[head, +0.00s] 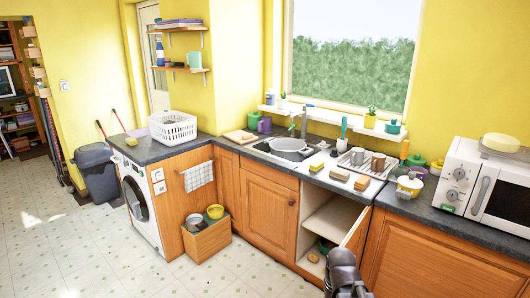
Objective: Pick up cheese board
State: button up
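I cannot tell for sure which thing is the cheese board. A flat light-wood board (240,136) lies on the counter left of the sink. A pale yellow rounded block (502,142) sits on a grey base on top of the microwave. Small tan and yellow blocks (340,174) lie on the counter in front of the dish rack. My gripper (343,262) is dark and shows at the bottom, in front of the open cupboard and below the counter. It is apart from all of these. Its fingertips are too unclear to show whether it is open.
The cupboard door (356,232) stands open beside my gripper. The sink (290,148), dish rack (366,162) and microwave (485,183) crowd the counter. A wooden crate (207,240) stands on the floor at the cabinets. The floor (75,245) at left is clear.

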aim_at(240, 137)
jog(key=u, duration=0.35)
jog(key=i, duration=1)
jog(key=u, duration=0.6)
jog(key=i, duration=2.7)
